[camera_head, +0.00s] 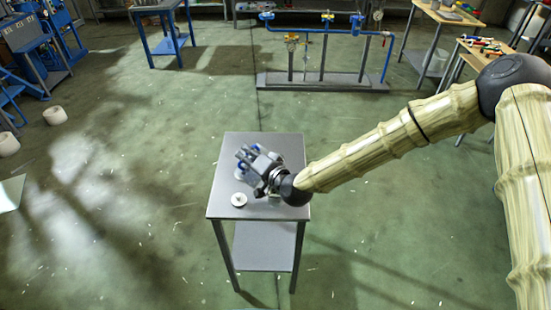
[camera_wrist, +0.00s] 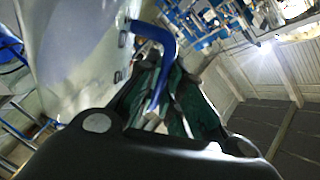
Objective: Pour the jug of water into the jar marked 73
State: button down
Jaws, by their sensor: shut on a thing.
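My gripper (camera_head: 252,160) is tilted over the left side of a small grey table (camera_head: 228,146). In the wrist view it is shut on the blue handle (camera_wrist: 165,42) of the jug. The jug's pale, see-through body (camera_wrist: 75,45) fills the left of that view, tilted in the picture. I cannot tell how much water it holds. In the head view the jug is hard to make out; only blue parts show at the gripper. A white round piece (camera_head: 239,200) stands on the table below the gripper. No number 73 can be read.
A pale glass-like thing (camera_head: 274,201) is partly hidden under my wrist on the table. The table has a lower shelf (camera_head: 264,248). A blue pipe rig (camera_head: 320,80) stands behind, with workbenches at the back right. The floor around the table is clear.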

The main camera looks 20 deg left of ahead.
aim_at(240, 174)
jog(key=shift+w+d+r, duration=0.1)
jog(key=shift+w+r, duration=0.05)
jog(key=shift+r, duration=0.05)
dwell(0.9)
jog(key=f+n+b, duration=0.1)
jog(key=s+f+b, duration=0.1)
jog(key=s+a+f+n+b, duration=0.1)
jog(key=f, duration=0.1)
jog(key=shift+a+n+t+b, duration=0.1)
jog(key=shift+n+t+b, duration=0.2)
jog(key=shift+b, duration=0.05)
jog(key=shift+r, duration=0.15)
jog(key=shift+s+a+f+n+b, duration=0.2)
jog(key=shift+s+n+b, duration=0.1)
jog(key=shift+s+n, duration=0.1)
jog(key=shift+s+a+f+n+b, duration=0.1)
jog(key=shift+s+f+n+b, duration=0.15)
jog(key=shift+n, duration=0.15)
jog(key=s+a+f+n+t+b, duration=0.1)
jog(key=s+a+f+n+b, duration=0.1)
jog(key=s+n+b, duration=0.3)
jog(key=shift+a+f+n+t+y+b, duration=0.3)
jog(key=shift+a+f+n+y+b, duration=0.15)
jog(key=shift+f+n, duration=0.45)
